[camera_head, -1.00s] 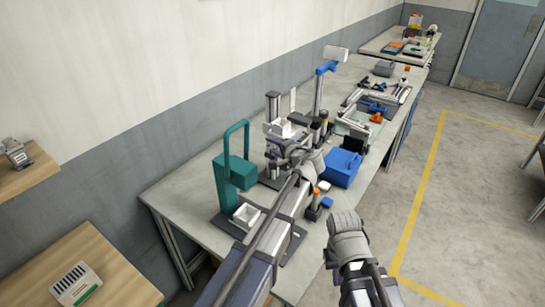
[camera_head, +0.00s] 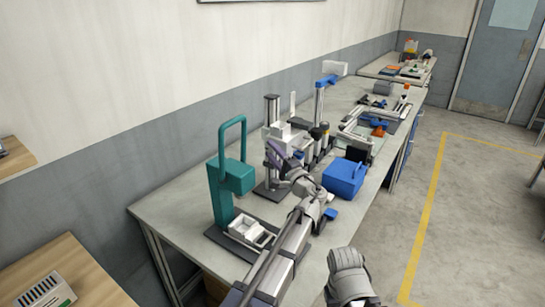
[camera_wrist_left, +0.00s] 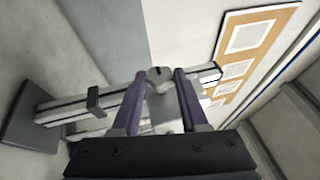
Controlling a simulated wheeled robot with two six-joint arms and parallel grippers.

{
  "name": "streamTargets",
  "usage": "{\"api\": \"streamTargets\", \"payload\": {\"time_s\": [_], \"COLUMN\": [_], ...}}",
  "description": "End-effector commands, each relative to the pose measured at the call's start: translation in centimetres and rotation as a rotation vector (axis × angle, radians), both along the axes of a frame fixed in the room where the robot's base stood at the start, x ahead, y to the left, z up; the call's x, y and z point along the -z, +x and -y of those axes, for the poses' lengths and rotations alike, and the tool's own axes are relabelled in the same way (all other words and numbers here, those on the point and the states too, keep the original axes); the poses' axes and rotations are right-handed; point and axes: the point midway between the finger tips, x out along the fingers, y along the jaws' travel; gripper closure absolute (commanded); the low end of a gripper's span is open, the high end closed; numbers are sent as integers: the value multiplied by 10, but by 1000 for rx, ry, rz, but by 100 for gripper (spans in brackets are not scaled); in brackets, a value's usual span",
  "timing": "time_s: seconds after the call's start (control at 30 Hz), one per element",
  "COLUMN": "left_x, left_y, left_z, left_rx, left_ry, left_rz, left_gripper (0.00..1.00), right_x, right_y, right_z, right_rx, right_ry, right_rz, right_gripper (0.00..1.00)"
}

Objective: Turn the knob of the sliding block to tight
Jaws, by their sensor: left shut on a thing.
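My left gripper (camera_head: 275,155) has purple fingers and is at the upright post stand on the bench, in front of the block on it. In the left wrist view, its fingertips (camera_wrist_left: 160,77) are closed on the small grey knob (camera_wrist_left: 159,74) of the sliding block. The sliding block (camera_wrist_left: 163,108) shows partly between the fingers, pale grey beside the metal post (camera_wrist_left: 62,112). Much of the block and knob is hidden in the head view by my gripper and wrist. Whether the knob is tight cannot be seen.
A teal press (camera_head: 236,176) with a white tray stands left of my left arm. A blue box (camera_head: 344,179) is close on the right. A second post with a blue top (camera_head: 319,100) stands just behind. The bench's front left corner (camera_head: 158,216) is clear.

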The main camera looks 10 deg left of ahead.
Motion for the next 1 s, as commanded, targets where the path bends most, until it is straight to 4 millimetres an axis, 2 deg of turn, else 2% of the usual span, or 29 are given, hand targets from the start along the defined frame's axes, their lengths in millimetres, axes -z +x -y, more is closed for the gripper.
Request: {"api": "streamTargets", "payload": {"time_s": [0.4, 0.43, 0.7, 1.0], "left_x": [-1, -1, -1, 1], "left_y": [0, 0, 0, -3], "left_z": [-1, -1, 0, 3], "left_rx": [-1, -1, 0, 1], "left_ry": [11, 11, 9, 7], "left_rz": [3, 3, 2, 2], "left_gripper": [100, 56, 27, 27], "right_x": [1, 1, 1, 3], "right_y": [0, 0, 0, 0], "right_z": [0, 0, 0, 0], "right_rx": [0, 0, 0, 0], "right_ry": [0, 0, 0, 0], "right_rz": [0, 0, 0, 0], "right_gripper": [100, 100, 100, 100]}}
